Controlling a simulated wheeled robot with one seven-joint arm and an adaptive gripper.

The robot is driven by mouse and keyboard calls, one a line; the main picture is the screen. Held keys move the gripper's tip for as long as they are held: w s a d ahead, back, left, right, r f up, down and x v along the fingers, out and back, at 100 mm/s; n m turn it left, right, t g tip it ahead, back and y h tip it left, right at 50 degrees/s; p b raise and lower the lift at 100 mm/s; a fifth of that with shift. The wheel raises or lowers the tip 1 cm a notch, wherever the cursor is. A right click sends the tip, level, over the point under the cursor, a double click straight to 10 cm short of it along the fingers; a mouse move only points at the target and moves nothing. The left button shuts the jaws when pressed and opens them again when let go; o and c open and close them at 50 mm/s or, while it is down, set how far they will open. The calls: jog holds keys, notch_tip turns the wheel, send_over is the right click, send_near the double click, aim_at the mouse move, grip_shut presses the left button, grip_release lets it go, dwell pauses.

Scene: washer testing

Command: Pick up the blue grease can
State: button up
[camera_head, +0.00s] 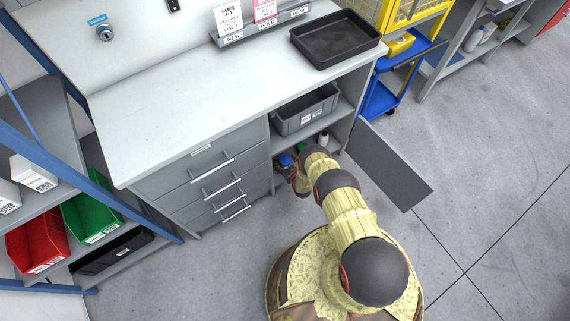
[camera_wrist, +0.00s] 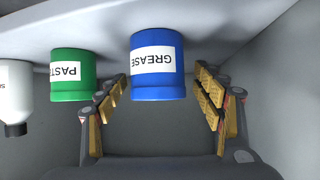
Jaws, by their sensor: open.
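The blue grease can (camera_wrist: 158,82) has a white label reading GREASE. The wrist view shows it upside down, near the middle, standing on a shelf surface. My gripper (camera_wrist: 162,84) is open and empty, with one padded finger on each side of the can's line. The can appears ahead of or between the fingertips; the exact depth is hard to tell. In the head view a blue can (camera_head: 285,160) shows in the open lower cupboard, beside my gripper (camera_head: 299,180), which is partly hidden by my arm.
A green PASTE can (camera_wrist: 72,75) stands close beside the grease can, with a white bottle (camera_wrist: 15,95) beyond it. Cupboard walls are close around. A grey bin (camera_head: 305,110) sits on the shelf above. The open cupboard door (camera_head: 388,165) stands right of my arm.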

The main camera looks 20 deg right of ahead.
aim_at(283, 157)
jog(key=b+x, duration=0.1)
jog(key=x, duration=0.2)
jog(key=shift+w+f+b, duration=0.1)
jog(key=shift+w+b, duration=0.25)
jog(key=shift+b, duration=0.05)
jog(key=shift+w, duration=0.25)
jog(key=shift+c, duration=0.8)
jog(key=c, duration=1.4)
